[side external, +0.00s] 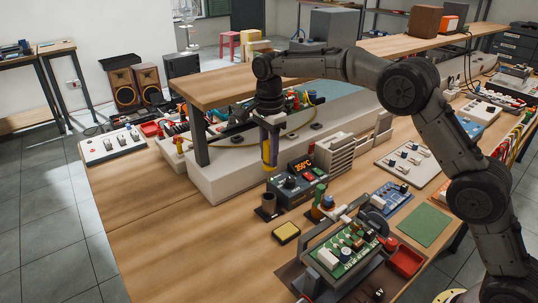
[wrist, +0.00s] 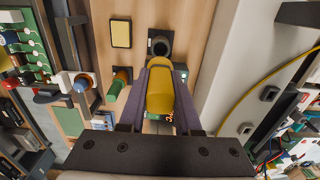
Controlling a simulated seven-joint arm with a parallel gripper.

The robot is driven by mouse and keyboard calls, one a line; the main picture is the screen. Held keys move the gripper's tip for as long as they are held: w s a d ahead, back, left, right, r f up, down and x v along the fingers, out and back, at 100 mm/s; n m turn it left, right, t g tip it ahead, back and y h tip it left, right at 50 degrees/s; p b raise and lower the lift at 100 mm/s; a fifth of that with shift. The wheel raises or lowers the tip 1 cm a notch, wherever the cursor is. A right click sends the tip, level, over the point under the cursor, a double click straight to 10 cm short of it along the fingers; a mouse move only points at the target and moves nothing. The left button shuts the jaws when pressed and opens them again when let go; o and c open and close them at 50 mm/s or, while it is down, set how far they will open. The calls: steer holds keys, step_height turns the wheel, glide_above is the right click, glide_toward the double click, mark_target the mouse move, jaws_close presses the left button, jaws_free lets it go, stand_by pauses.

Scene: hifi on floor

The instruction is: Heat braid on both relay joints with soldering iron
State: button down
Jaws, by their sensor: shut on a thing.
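My gripper (side external: 270,140) is shut on a yellow-handled tool, apparently the soldering iron (side external: 268,156), held roughly upright above the table. In the wrist view the yellow handle (wrist: 160,90) lies between the two purple-grey fingers (wrist: 160,75); its tip is hidden. Below it stands a dark round iron holder (side external: 268,207), also in the wrist view (wrist: 160,42). The soldering station (side external: 291,190) shows about 350 °C. A green circuit board (side external: 346,250) sits in a frame at front right, well away from my gripper. I cannot make out the braid or relay joints clearly.
A yellow sponge (side external: 286,233) lies in front of the holder. A raised wooden shelf (side external: 235,86) and its dark post (side external: 199,137) stand close behind and left of my gripper. A red tray (side external: 406,261) is right of the board. The table's front left (side external: 165,225) is clear.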

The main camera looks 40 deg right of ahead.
steer(key=s+d+r, duration=0.3)
steer(key=s+r, duration=0.1)
steer(key=s, duration=0.8)
steer(key=s+d+f, duration=0.1)
steer(key=s+d, duration=0.2)
steer(key=s, duration=1)
steer(key=shift+w+a+f, duration=0.1)
steer(key=shift+f, duration=1)
steer(key=shift+w+a+f, duration=0.1)
steer(key=shift+f, duration=1)
steer(key=shift+f, duration=0.4)
stand_by(1.1)
steer(key=shift+r, duration=2.25)
steer(key=shift+d, duration=0.1)
steer(key=shift+d+f, duration=0.55)
steer(key=shift+f, duration=0.4)
steer(key=shift+d+f, duration=0.5)
steer(key=shift+f, duration=0.4)
